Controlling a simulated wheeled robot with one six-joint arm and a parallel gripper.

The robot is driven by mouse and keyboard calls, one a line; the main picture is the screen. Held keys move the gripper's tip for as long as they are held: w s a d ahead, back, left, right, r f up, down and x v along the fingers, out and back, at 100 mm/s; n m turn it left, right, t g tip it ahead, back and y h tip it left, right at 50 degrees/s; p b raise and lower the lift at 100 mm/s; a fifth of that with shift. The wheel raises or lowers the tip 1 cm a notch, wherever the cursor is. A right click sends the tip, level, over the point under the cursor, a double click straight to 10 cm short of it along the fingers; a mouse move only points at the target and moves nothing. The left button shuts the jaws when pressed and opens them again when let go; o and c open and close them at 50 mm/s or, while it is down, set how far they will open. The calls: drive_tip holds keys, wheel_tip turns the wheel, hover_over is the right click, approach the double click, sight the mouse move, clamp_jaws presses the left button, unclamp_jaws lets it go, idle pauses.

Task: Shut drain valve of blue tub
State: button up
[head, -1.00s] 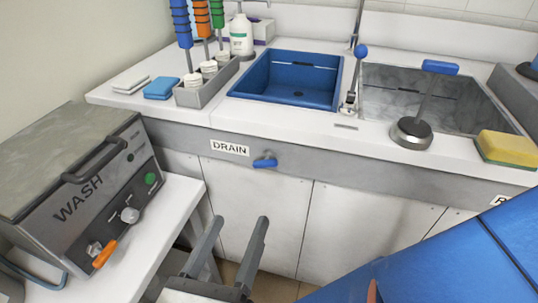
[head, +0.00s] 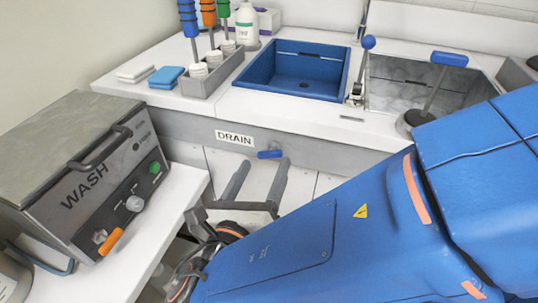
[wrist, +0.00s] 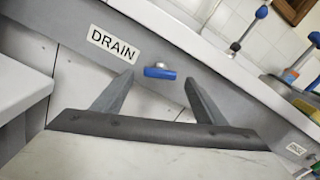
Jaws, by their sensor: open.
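The blue tub (head: 262,84) is set into the white counter at the upper middle of the head view. The drain valve has a blue handle (head: 270,154) on the grey front panel below the tub, beside the DRAIN label (head: 235,138). In the wrist view the blue handle (wrist: 160,73) lies roughly level across its round metal stem. My gripper (head: 264,162) is open and empty, its fingers pointing at the panel just below the handle in the head view. In the wrist view the handle shows between and beyond the two fingertips (wrist: 160,77); I see no contact.
A grey WASH machine (head: 90,160) stands on a white bench at the left. A grey metal sink (head: 405,85) with a blue-handled tool (head: 432,90) is at the right. A caddy of colored-handled brushes (head: 215,75) stands left of the tub.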

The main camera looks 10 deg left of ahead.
sight(269, 157)
drive_tip(key=shift+w+d, duration=0.2)
drive_tip(key=shift+w, duration=2.1)
drive_tip(key=c, duration=1.1)
